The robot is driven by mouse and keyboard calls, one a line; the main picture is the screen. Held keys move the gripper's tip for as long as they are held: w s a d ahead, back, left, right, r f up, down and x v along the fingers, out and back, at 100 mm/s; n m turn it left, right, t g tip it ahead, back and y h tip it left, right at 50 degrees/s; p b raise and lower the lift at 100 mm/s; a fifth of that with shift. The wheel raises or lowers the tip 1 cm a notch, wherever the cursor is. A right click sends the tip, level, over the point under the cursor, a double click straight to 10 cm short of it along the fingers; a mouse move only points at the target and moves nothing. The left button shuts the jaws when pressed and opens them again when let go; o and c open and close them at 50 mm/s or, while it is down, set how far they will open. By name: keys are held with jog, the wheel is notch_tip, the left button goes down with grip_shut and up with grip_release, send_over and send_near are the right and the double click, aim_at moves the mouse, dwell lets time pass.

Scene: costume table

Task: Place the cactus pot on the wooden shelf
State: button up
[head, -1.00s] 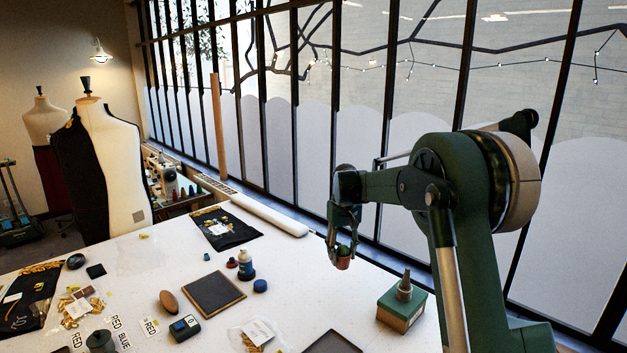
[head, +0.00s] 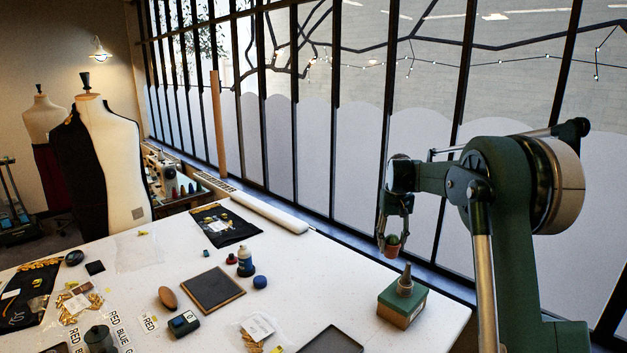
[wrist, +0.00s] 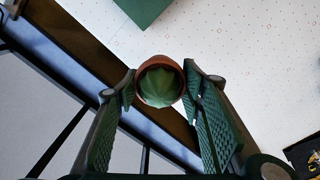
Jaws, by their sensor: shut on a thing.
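My gripper (head: 393,236) is shut on the cactus pot (head: 392,251), a small terracotta pot with a round green cactus. It hangs in the air near the table's far right edge, in front of the window. In the wrist view the pot (wrist: 181,72) sits between the fingertips of my gripper (wrist: 158,84), with the cactus top (wrist: 158,85) facing the camera. A brown strip (wrist: 178,128) runs below it, between the white table and the window side. I cannot tell whether this strip is the wooden shelf; no other shelf is clear in view.
A green box (head: 402,304) with a dark cone-shaped thing on top stands on the white table (head: 320,280), just below my gripper in the head view. A dark tray (head: 212,289), bottles and bags lie further left. Tall window bars rise behind the table.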

jog(key=shift+a, duration=0.15)
dwell(0.3)
jog(key=s+a+f+n+p, duration=0.1)
jog(key=s+a+n+p, duration=0.15)
jog(key=s+a, duration=0.8)
jog(key=s+a+n+p, duration=0.2)
jog(key=s+a+n, duration=0.15)
jog(key=a, duration=1.35)
jog(key=s+a+f+n+p, duration=0.1)
jog(key=s+a+n+p, duration=0.1)
jog(key=s+a, duration=0.9)
jog(key=s+a+n+p, duration=0.4)
jog(key=s+a, duration=1.2)
jog(key=s, duration=0.2)
jog(key=s+a+n+p, duration=0.3)
jog(key=s+n, duration=0.1)
jog(key=s, duration=1.6)
jog(key=shift+s+a+f+n+p, duration=0.2)
jog(key=shift+s+f+n+p, duration=0.1)
jog(key=shift+s+n+p, duration=0.1)
jog(key=shift+f+b, duration=1.45)
jog(key=shift+f, duration=1.7)
